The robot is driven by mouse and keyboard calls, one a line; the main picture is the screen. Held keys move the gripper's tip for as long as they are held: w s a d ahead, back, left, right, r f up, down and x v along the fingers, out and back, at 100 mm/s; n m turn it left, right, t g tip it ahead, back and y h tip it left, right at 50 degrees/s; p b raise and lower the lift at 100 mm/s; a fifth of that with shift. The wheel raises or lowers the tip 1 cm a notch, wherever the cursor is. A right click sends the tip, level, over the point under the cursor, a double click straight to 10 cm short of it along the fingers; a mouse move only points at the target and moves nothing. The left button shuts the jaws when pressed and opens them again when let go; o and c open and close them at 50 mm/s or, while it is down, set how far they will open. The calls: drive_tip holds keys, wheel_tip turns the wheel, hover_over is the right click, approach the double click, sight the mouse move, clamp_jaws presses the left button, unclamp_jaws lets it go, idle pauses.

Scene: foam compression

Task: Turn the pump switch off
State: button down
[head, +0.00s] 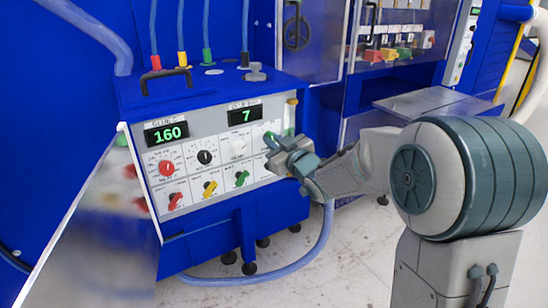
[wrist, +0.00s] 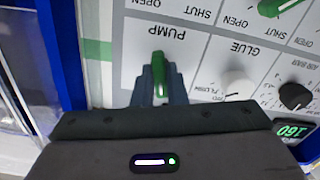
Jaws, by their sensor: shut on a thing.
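The pump switch (wrist: 160,75) is a green handle on the white control panel, beside the label PUMP, which reads upside down in the wrist view. The handle stands roughly upright in that picture. My gripper (wrist: 160,88) is at the panel with its dark blue-grey fingers on both sides of the handle, shut on it. In the head view my gripper (head: 272,143) reaches the right end of the machine's front panel. It largely hides the switch there.
The blue machine has a white glue knob (head: 238,146), a black knob (head: 205,157) and a red knob (head: 166,168). Red, yellow and green (head: 241,178) handles sit below. Green displays read 160 (head: 166,133) and 7 (head: 246,116). A blue hose (head: 322,240) runs to the floor.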

drive_tip(key=shift+f+n+b, duration=0.1)
drive_tip(key=shift+n+b, duration=1.3)
drive_tip(key=shift+b, duration=0.2)
drive_tip(key=c, duration=1.5)
unclamp_jaws()
drive_tip(key=shift+o, duration=0.2)
drive_tip(key=v, duration=1.4)
drive_tip(key=shift+p, duration=0.3)
